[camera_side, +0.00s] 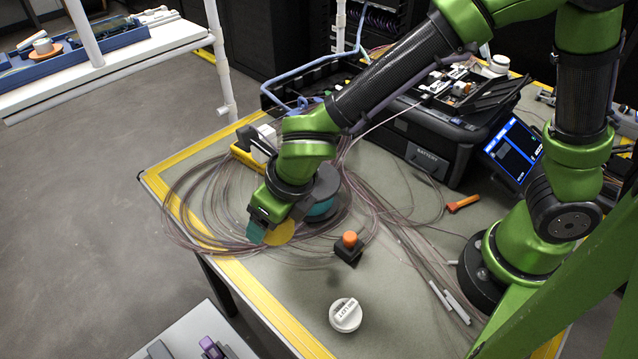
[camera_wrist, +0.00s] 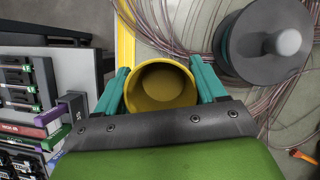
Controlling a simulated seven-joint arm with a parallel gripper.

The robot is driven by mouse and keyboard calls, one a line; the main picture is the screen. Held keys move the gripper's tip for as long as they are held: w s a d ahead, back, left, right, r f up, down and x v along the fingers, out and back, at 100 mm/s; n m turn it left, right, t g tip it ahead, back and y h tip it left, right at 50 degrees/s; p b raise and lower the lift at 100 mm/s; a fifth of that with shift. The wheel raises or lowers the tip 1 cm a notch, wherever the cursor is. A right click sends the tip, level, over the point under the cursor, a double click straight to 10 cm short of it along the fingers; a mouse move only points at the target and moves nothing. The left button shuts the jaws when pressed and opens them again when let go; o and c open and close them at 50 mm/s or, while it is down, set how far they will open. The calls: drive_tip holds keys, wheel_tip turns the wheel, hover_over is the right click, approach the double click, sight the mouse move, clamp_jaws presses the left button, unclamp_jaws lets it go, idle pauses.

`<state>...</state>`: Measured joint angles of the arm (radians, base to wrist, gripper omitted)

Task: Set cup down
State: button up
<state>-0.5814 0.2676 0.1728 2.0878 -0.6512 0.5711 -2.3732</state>
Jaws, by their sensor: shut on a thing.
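A yellow cup (camera_wrist: 160,86) sits between the two teal fingers of my gripper (camera_wrist: 160,88) in the wrist view, its round opening facing the camera. My gripper is shut on it. In the side view the cup (camera_side: 281,232) shows as a yellow patch beside the teal fingers of my gripper (camera_side: 257,231), over the table's near left part. The cup looks tilted there. Most of it is hidden by my wrist in that view. I cannot tell whether the cup touches the table (camera_side: 290,292).
Loose fibre coils (camera_side: 200,215) surround my gripper. A grey spool (camera_wrist: 263,42) stands close by. An orange-topped black block (camera_side: 349,247) and a white labelled round container (camera_side: 345,315) stand nearby. A black splicer case (camera_side: 430,140) is behind. The table's front strip is mostly clear.

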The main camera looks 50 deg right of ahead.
wheel_tip(320, 180, up, 7)
drive_tip(key=w+d+m+g+h, duration=0.2)
drive_tip(key=d+m+g+h, duration=0.3)
drive_tip(key=d+m, duration=2.1)
drive_tip(key=d+f+n, duration=0.1)
drive_tip(key=d+f, duration=0.1)
drive_tip(key=f, duration=0.1)
drive_tip(key=d+f+n, duration=0.2)
drive_tip(key=f, duration=0.2)
drive_tip(key=d+f+n, duration=0.2)
drive_tip(key=f, duration=0.2)
drive_tip(key=shift+s+d+t+h, duration=0.3)
drive_tip(key=shift+s+d+h, duration=0.05)
drive_tip(key=shift+d+h, duration=0.05)
drive_tip(key=shift+f, duration=2.1)
drive_tip(key=shift+f, duration=0.15)
drive_tip(key=o, duration=1.1)
drive_tip(key=shift+o, duration=0.2)
